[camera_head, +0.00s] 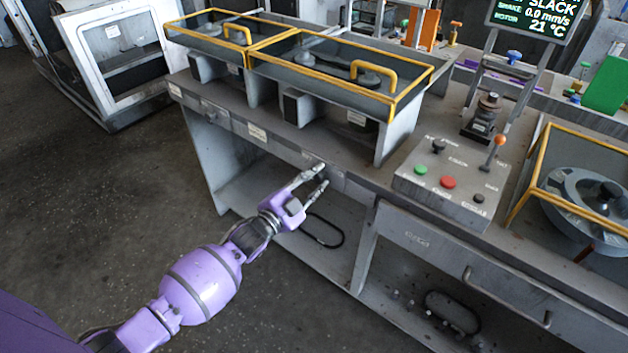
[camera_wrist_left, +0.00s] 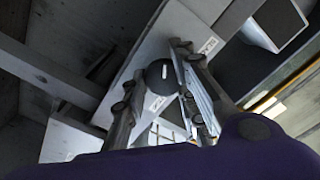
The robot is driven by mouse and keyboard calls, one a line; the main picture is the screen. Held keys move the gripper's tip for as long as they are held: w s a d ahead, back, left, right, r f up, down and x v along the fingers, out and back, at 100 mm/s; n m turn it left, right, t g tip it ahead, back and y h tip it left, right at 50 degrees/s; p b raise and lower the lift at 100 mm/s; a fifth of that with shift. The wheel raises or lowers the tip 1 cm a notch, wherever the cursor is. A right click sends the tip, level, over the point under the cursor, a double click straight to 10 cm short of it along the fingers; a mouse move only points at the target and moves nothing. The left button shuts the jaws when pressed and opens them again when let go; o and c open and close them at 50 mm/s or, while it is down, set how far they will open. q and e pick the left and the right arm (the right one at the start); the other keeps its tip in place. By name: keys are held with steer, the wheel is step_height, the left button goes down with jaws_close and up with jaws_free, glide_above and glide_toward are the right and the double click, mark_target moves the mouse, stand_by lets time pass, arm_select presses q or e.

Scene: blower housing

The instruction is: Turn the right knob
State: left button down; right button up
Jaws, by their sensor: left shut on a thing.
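A round black knob (camera_wrist_left: 160,74) with a white mark shows in the left wrist view, on the grey front face of the bench. My left gripper (camera_head: 322,175) is at the bench's front edge in the head view, and its fingers also show in the left wrist view (camera_wrist_left: 158,62). The fingers lie on either side of the knob and are shut on it. In the head view the knob is hidden by the fingers. Another small dark knob (camera_head: 210,113) seems to sit further left on the same front edge. My right gripper is out of view.
Yellow-framed covers (camera_head: 350,80) stand on the bench above the gripper. A control box (camera_head: 452,182) with green and red buttons is to the right. A drawer (camera_head: 470,275) and an open lower shelf (camera_head: 320,262) are below. The floor (camera_head: 90,190) on the left is clear.

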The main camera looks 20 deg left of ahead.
arm_select(q)
steer(key=shift+s+d+f+m, duration=0.2)
steer(key=shift+f+m, duration=0.2)
steer(key=shift+f, duration=0.1)
steer(key=c, duration=1.6)
jaws_free()
steer(key=shift+o, duration=0.3)
steer(key=shift+w+r, duration=0.1)
steer(key=shift+a+r, duration=0.1)
steer(key=shift+r, duration=0.05)
steer(key=v, duration=1.2)
